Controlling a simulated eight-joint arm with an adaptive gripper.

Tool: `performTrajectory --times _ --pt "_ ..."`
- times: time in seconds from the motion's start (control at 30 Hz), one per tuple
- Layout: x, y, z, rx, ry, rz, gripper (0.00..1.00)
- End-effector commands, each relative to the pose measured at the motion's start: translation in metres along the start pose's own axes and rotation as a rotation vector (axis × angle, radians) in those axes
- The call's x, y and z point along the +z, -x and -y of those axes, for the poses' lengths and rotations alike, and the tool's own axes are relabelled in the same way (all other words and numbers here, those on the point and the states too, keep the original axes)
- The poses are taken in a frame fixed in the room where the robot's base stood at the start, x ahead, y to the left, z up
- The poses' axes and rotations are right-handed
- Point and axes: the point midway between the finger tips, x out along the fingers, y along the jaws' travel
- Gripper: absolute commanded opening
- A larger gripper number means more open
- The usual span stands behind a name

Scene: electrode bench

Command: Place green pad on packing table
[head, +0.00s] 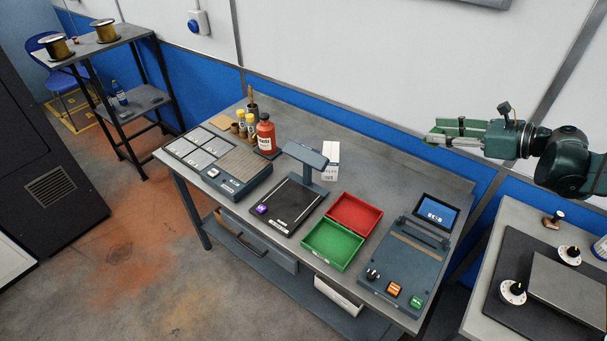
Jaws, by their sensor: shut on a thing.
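My gripper (450,133) is at the upper right of the head view, raised well above the benches and pointing left. It is shut on a thin, flat green piece, the green pad (441,139), which shows along its fingers. The pad's full outline is hard to make out at this size. The large grey bench (385,173) lies below and to the left of my gripper. A second grey bench (484,318) stands at the lower right. No label shows which of these is the packing table.
The large bench carries a red and green tray (361,230), a blue-grey device with a screen (407,268), a black stand (287,212), a red bottle (265,136) and a keypad unit (235,180). Its back right surface is bare. A dark device with dials (566,290) covers much of the right bench.

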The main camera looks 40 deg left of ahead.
Motion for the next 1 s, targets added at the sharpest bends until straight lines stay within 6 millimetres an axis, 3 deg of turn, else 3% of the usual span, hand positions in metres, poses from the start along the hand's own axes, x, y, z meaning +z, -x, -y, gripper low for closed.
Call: performTrajectory --times 0.1,0.43,1.0 --pt "0.011 -0.026 -0.018 0.038 0.016 0.0 0.23" --pt "0.032 -0.075 -0.056 0.111 0.047 0.001 0.23" --pt "-0.076 -0.117 -0.054 0.107 0.045 0.001 0.23"
